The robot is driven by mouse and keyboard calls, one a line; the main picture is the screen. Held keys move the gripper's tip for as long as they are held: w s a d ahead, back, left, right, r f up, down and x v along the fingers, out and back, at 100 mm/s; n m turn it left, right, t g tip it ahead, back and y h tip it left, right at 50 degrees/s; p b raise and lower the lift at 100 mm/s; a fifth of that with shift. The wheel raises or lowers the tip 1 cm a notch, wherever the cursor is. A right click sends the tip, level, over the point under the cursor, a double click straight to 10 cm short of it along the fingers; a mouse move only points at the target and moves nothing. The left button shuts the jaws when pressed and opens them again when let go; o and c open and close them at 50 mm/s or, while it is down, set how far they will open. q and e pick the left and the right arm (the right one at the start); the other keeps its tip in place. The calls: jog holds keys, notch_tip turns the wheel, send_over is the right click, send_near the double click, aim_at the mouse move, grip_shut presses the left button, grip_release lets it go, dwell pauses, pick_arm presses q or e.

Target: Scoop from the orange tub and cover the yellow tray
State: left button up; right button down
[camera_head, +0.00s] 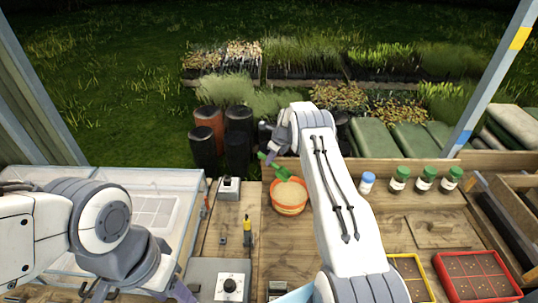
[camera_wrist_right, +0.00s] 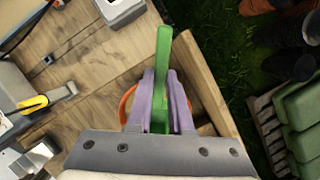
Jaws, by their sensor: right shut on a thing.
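The orange tub (camera_head: 291,209) stands on the wooden bench, filled with pale tan material. My right gripper (camera_head: 272,153) is above the tub's back left side, shut on the green scoop (camera_head: 281,171). In the right wrist view, its purple fingers (camera_wrist_right: 160,105) clasp the scoop's green handle (camera_wrist_right: 163,55), and the orange tub's rim (camera_wrist_right: 125,106) shows behind them. Whether the scoop's lower end touches the material is unclear. The yellow tray (camera_head: 429,287) is at the lower right, partly hidden by my right arm; its visible cells look dark brown. My left gripper (camera_head: 140,291) is at the lower left, its fingertips partly cut off.
A red tray (camera_head: 440,262) with brown cells sits right of the yellow one. Clear bins (camera_head: 155,180) stand left.

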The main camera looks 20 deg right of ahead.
aim_at(279, 167)
jog(key=shift+s+d+r+p, duration=0.15)
jog(key=shift+s+p, duration=0.05)
jog(key=shift+p, duration=0.15)
jog(key=shift+s+d+t+y, duration=0.2)
jog(key=shift+t+y, duration=0.1)
jog(key=shift+t, duration=0.1)
jog(key=shift+s+d+f+t, duration=0.25)
jog(key=shift+s+f+t, duration=0.05)
jog(key=shift+f+t, duration=0.25)
jog(key=b, duration=0.3)
jog(key=shift+s+f+y, duration=0.15)
jog(key=shift+f+y, duration=0.15)
jog(key=shift+f, duration=0.05)
jog(key=t+b, duration=0.1)
jog(key=b, duration=0.4)
jog(key=s+t+y+b, duration=0.1)
jog(key=b, duration=0.4)
jog(key=shift+s+d+f+t, duration=0.1)
jog(key=shift+d+f+t, duration=0.15)
jog(key=shift+d+f, duration=0.1)
jog(key=b, duration=0.2)
jog(key=shift+s+f+b, duration=0.15)
jog(key=shift+f+b, duration=0.15)
jog(key=shift+b, duration=0.05)
jog(key=shift+t+y, duration=0.3)
jog(key=shift+t, duration=0.1)
notch_tip(279, 167, down, 5)
jog(key=b, duration=0.6)
jog(key=shift+s+d+r, duration=0.1)
jog(key=shift+s+d, duration=0.05)
